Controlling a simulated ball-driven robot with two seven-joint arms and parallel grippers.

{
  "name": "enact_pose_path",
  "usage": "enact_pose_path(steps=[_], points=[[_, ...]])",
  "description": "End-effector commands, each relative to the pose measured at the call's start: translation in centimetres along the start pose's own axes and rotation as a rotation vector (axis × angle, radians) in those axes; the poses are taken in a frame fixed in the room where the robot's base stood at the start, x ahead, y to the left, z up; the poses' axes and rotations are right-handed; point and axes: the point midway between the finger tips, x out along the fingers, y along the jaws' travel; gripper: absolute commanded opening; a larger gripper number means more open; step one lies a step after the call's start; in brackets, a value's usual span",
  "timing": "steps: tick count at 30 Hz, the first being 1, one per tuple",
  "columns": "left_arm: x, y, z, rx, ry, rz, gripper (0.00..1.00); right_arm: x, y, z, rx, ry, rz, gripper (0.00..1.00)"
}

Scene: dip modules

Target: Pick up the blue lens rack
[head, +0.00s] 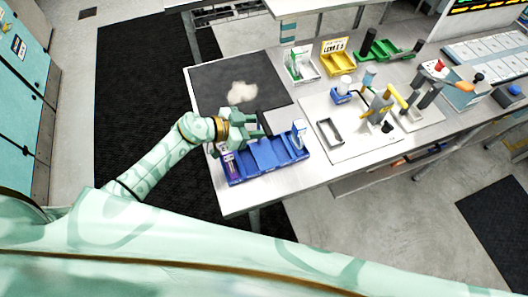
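The blue lens rack (268,154) looks like a long, low blue tray with compartments. It lies on the near left part of the workbench, close to the front edge. A white upright item stands at its right end, and a small purple and white item at its left end. My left gripper (257,128) is at the rack's far side, above its left half, and hides part of that edge. Its dark fingers look spread apart with nothing clearly between them. I cannot tell whether they touch the rack. My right gripper is not in view.
A dark mat (232,78) with a pale, crumpled item (241,93) lies behind the gripper. A white board (350,145) with a grey frame and upright tools is to the right. Yellow (340,64) and green (392,52) trays stand at the back.

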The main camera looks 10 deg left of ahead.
Motion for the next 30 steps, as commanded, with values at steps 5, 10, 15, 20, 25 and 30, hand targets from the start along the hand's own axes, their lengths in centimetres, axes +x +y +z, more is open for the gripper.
enact_pose_path(steps=[5,10,15,20,25,30], points=[[-0.04,0.0,-0.01,0.0,0.0,0.0,0.0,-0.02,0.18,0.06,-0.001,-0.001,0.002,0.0],[-0.05,0.01,0.0,0.0,0.0,0.0,0.0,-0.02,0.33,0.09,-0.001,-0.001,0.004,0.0],[-0.05,0.01,0.01,0.0,0.0,0.0,0.0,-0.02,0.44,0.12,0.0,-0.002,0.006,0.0],[-0.06,0.01,0.02,0.0,0.0,0.0,0.0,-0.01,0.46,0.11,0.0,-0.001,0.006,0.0],[-0.06,0.02,0.02,-0.001,0.0,0.0,0.0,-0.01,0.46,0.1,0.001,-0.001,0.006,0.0],[-0.06,0.02,0.03,-0.001,0.0,0.0,0.0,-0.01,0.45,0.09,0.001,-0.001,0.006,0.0]])
